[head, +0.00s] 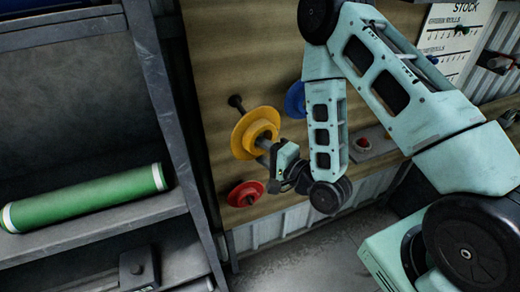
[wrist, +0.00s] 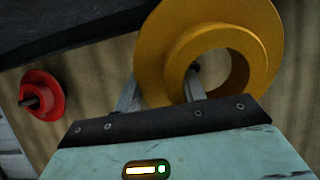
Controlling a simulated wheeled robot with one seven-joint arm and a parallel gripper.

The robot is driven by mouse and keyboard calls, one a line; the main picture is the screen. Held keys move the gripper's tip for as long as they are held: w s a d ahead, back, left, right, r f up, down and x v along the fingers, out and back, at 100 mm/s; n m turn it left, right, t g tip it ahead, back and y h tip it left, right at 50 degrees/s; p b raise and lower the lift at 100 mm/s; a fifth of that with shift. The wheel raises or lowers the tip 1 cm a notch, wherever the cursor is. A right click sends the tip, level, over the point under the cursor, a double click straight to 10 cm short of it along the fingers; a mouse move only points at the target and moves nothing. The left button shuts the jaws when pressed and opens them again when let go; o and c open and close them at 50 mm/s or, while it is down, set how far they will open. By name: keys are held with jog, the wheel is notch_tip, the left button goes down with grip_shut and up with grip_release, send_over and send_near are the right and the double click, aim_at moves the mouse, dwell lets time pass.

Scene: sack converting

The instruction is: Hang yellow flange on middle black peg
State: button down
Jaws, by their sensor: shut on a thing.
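The yellow flange (head: 255,133) is a wide disc with a hollow hub, held up in front of the wooden board. My gripper (head: 266,152) is shut on its hub wall. In the wrist view, the flange (wrist: 155,50) fills the upper middle; one finger of my gripper (wrist: 162,90) is outside the hub and the other at its opening. A dark peg tip (wrist: 196,67) shows through the bore; I cannot tell whether it is inside the flange. In the head view, a bare black peg (head: 236,101) sticks out at the flange's upper left.
A red flange (head: 245,194) sits on the board below, with its dark peg end visible in the wrist view (wrist: 42,95). A blue flange (head: 295,100) is at the right, partly behind my arm. A metal shelf with a green roll (head: 85,198) stands left.

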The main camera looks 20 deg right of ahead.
jog(key=shift+w+b, duration=1.9)
jog(key=shift+b, duration=0.9)
jog(key=shift+w, duration=0.15)
jog(key=shift+w+f+p, duration=0.15)
jog(key=shift+w+f, duration=0.05)
jog(key=shift+w, duration=1.2)
jog(key=shift+w+f+p, duration=0.1)
jog(key=shift+w+f, duration=0.1)
jog(key=shift+w, duration=1.15)
jog(key=shift+w+f+p, duration=0.15)
jog(key=shift+w+f, duration=0.05)
jog(key=shift+w, duration=1.2)
jog(key=shift+w, duration=0.1)
jog(key=c, duration=0.7)
grip_release()
jog(key=shift+c, duration=0.2)
